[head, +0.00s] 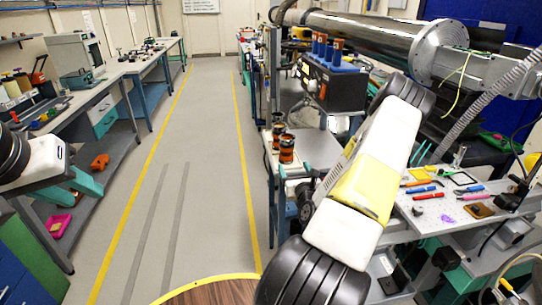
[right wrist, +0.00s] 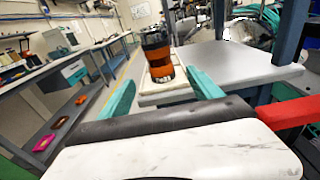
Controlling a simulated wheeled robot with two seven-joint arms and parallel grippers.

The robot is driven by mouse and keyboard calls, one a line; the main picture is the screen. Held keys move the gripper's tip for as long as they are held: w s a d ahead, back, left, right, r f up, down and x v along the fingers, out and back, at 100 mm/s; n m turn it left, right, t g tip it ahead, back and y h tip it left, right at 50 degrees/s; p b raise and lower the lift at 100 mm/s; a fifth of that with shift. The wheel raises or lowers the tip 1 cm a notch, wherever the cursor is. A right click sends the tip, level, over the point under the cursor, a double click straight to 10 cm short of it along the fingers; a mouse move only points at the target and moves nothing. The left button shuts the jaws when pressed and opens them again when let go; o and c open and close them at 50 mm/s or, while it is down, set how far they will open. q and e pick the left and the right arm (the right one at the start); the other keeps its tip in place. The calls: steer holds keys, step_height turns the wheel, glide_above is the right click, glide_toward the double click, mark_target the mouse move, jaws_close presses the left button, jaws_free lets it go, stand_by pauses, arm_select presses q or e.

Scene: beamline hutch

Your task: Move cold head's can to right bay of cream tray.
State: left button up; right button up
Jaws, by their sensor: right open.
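An orange-and-black can (right wrist: 158,62) stands upright on a cream tray (right wrist: 150,98) in the right wrist view. My right gripper (right wrist: 162,80) is open, with its teal fingers to either side of the view and the can just beyond and between them; I cannot tell if they touch it.
A black box (head: 335,85) with several blue, orange-topped cylinders stands above the bench. A large metal pipe (head: 375,35) crosses the upper right. Tools lie on the right bench top (head: 450,205). The aisle floor (head: 205,150) is clear.

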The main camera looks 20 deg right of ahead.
steer(key=a+r+n+g+y, duration=0.5)
steer(key=a+r+n, duration=0.85)
steer(key=n, duration=0.85)
steer(key=s+a+r+n+g, duration=0.2)
steer(key=s+a+r+n, duration=0.2)
steer(key=s, duration=0.4)
steer(key=s+a+r+n+g, duration=0.2)
steer(key=s+a+r+n, duration=0.1)
steer(key=s+n, duration=0.4)
steer(key=s+a+r+n+g+y, duration=0.1)
steer(key=s+a+r+n, duration=0.3)
steer(key=s, duration=0.5)
steer(key=shift+a+r+n+g, duration=0.4)
steer(key=shift+r+n, duration=0.3)
steer(key=shift+n, duration=0.4)
steer(key=shift+d, duration=0.15)
